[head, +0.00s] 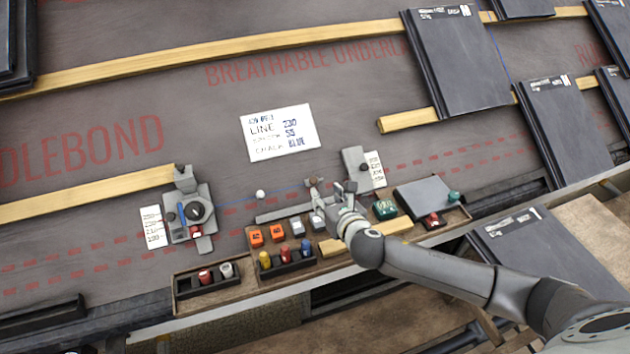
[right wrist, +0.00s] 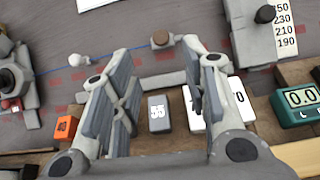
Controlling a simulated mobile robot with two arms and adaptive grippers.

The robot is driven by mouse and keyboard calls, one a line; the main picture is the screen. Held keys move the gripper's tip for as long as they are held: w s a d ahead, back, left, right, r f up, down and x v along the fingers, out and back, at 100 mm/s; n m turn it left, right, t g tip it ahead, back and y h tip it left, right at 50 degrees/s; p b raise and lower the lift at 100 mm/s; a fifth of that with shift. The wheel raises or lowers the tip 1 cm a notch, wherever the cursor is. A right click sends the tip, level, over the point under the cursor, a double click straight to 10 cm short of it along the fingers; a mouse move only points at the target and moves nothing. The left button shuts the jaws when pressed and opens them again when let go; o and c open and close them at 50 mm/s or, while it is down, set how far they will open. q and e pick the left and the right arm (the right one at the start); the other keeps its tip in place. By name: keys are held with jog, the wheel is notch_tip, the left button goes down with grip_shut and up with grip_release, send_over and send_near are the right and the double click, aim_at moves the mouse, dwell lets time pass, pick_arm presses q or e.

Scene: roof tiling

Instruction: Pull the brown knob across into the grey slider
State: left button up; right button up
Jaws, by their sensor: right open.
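The brown knob (head: 313,181) sits at the right end of a thin blue line on the dark roof sheet. In the right wrist view the brown knob (right wrist: 160,40) shows beyond and between my fingertips, untouched. The grey slider (head: 353,160) lies to the right of the knob, with a black knob on it and a white number card beside it. The slider (right wrist: 252,46) is at the upper right in the right wrist view. My right gripper (head: 338,192) is open and empty, close to the brown knob. My left gripper is not in view.
A grey reel device (head: 190,212) stands at the left end of the line, and a white ball (head: 260,194) lies on the line. A wooden tray with orange and grey blocks (head: 277,231) and a teal display (head: 385,209) is below. Slates (head: 459,70) lie at the upper right.

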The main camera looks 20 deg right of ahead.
aim_at(314, 180)
jog(key=b+x, duration=0.2)
jog(key=x, duration=0.7)
jog(key=shift+w+b, duration=0.15)
jog(key=shift+b, duration=0.15)
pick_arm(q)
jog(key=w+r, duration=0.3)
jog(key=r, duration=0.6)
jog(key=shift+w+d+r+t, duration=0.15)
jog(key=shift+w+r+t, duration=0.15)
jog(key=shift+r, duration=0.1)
pick_arm(e)
jog(key=shift+x, duration=0.8)
grip_shut()
